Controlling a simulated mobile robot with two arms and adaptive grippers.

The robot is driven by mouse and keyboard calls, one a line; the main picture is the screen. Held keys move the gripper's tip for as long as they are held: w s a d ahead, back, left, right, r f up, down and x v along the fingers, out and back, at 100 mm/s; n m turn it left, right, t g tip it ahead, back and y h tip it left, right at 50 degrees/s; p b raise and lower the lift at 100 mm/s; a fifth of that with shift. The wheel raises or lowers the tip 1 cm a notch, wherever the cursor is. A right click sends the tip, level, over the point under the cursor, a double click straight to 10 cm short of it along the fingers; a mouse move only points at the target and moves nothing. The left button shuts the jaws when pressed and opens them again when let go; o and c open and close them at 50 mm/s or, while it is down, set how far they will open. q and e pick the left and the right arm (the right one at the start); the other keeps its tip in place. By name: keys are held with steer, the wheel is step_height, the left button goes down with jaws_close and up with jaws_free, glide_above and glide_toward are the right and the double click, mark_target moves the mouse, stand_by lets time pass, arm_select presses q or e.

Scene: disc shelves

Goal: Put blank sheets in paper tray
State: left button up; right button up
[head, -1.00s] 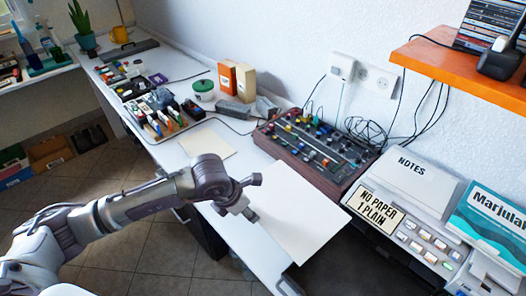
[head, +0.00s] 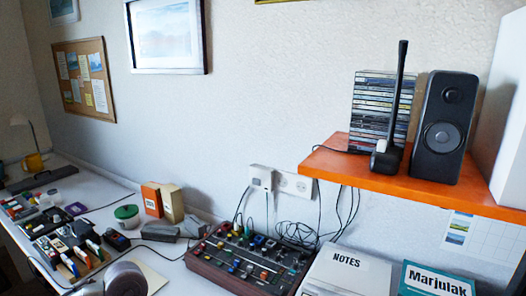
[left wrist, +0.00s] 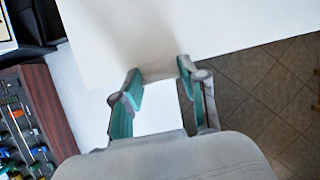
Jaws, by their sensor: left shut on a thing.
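In the left wrist view my left gripper (left wrist: 158,76) is shut on the near edge of a large blank white sheet (left wrist: 220,28), which spreads away from the fingertips over the table edge and the tiled floor. Dark parts of the printer (left wrist: 35,28) show at the top left, with a corner of a pale display; I cannot tell the paper tray apart there. In the head view the sheet, the display and my left gripper are below the frame, with only a grey part of my arm at the bottom left. My right gripper is in neither view.
The mixer with coloured knobs (head: 245,262) stands beside a NOTES pad (head: 346,270) and the Marjulak book (head: 436,281). An orange shelf (head: 330,160) with discs (head: 383,105) and a speaker (head: 443,125) overhangs the right. Small items crowd the left of the table.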

arm_select(q)
steer(key=s+a+r+m+g+y, duration=0.2)
steer(key=s+r+m+y, duration=0.2)
steer(key=m, duration=0.8)
steer(key=shift+s+r+m+g, duration=0.15)
steer(key=shift+r+m+g, duration=0.2)
steer(key=shift+r, duration=0.65)
